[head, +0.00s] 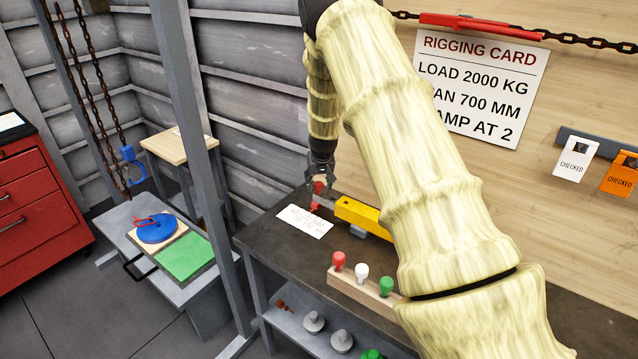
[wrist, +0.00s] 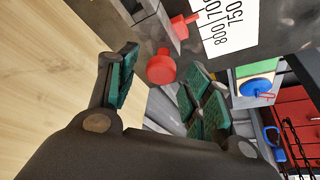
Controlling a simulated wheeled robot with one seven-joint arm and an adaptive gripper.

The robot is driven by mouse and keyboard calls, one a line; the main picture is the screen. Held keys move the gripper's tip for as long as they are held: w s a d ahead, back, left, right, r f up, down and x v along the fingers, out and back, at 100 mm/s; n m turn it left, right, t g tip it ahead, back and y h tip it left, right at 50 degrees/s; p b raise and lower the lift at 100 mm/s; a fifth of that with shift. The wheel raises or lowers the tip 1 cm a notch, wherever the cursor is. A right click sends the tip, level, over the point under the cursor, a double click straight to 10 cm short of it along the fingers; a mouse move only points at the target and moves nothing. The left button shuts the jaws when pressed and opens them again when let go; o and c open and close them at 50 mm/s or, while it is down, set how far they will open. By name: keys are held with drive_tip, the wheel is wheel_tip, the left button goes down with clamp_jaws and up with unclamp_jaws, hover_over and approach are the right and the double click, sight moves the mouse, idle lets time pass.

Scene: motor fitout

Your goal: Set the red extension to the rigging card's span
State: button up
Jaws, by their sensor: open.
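The rigging card (head: 477,85) hangs on the wooden wall and reads load 2000 kg and, partly hidden behind my arm, span 700 mm. A yellow beam (head: 362,216) lies on the dark bench. At its left end is the red extension, with a red knob (head: 319,187) and a small red pointer (head: 315,207). A white scale card (head: 305,221) lies beside it; the wrist view shows 700, 750 and 800 on it (wrist: 222,25). My gripper (head: 320,173) is open over the knob. In the wrist view the knob (wrist: 161,67) shows between the spread green-padded fingers (wrist: 165,88); contact cannot be told.
A wooden block with red, white and green knobs (head: 362,278) stands at the bench front. A grey post (head: 205,120) rises left of the bench. A low table with a blue disc (head: 157,228) and a red cabinet (head: 38,190) are farther left. Tags (head: 576,160) hang right.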

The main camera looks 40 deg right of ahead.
drive_tip(key=v, duration=1.1)
drive_tip(key=shift+s, duration=0.15)
